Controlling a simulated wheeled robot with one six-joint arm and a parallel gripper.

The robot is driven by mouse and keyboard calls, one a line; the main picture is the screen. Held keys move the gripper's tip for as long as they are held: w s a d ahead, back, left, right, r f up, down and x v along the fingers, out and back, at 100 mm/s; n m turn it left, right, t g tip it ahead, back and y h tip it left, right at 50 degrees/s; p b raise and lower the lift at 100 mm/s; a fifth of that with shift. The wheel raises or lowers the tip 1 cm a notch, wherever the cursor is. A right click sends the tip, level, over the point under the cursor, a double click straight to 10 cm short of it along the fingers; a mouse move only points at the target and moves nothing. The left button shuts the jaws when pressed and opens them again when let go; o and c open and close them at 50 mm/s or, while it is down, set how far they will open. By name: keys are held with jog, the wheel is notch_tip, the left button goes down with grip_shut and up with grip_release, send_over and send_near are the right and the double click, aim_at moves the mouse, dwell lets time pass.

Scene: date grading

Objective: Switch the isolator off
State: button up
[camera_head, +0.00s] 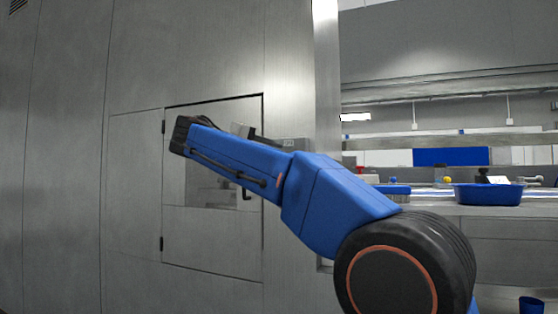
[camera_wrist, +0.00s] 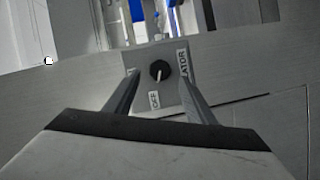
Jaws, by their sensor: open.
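The isolator is a grey box (camera_wrist: 180,98) with a round black knob (camera_wrist: 159,70) on its face in the wrist view. A label reading OFF (camera_wrist: 154,100) lies below the knob, and a partly covered label ending in ATOR (camera_wrist: 183,63) lies to its right. A small pale mark shows on the knob's lower part, towards the OFF label. My gripper (camera_wrist: 158,75) is open, with one finger on each side of the knob. Whether either finger touches it is unclear. In the head view my blue arm hides most of the gripper.
A framed panel door (camera_head: 215,235) is set in the grey metal wall (camera_head: 60,150) in the head view. A counter at the right holds a blue basin (camera_head: 488,195). A blue bin (camera_head: 530,305) stands low at the right.

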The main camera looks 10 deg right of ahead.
jog(key=v, duration=1.2)
jog(key=s+d+f+n+g+y, duration=0.1)
jog(key=s+d+f+y, duration=0.3)
jog(key=d+f, duration=0.75)
jog(key=s+d+f+n+g+y, duration=0.1)
jog(key=s+d+f+g+y, duration=0.15)
jog(key=s+d+f, duration=0.6)
jog(key=s+f+m+y, duration=0.1)
jog(key=s+f+y, duration=0.1)
jog(key=s+f, duration=0.5)
jog(key=s+d+f+m+y, duration=0.1)
jog(key=s+f, duration=0.6)
jog(key=f, duration=1)
jog(key=s+d+f+m+y, duration=0.1)
jog(key=s+f+m+y, duration=0.2)
jog(key=s+f, duration=0.5)
notch_tip(320, 180, down, 4)
jog(key=shift+f+g+y, duration=0.1)
jog(key=shift+g+y, duration=0.25)
jog(key=shift+y, duration=0.4)
jog(key=shift+s, duration=0.1)
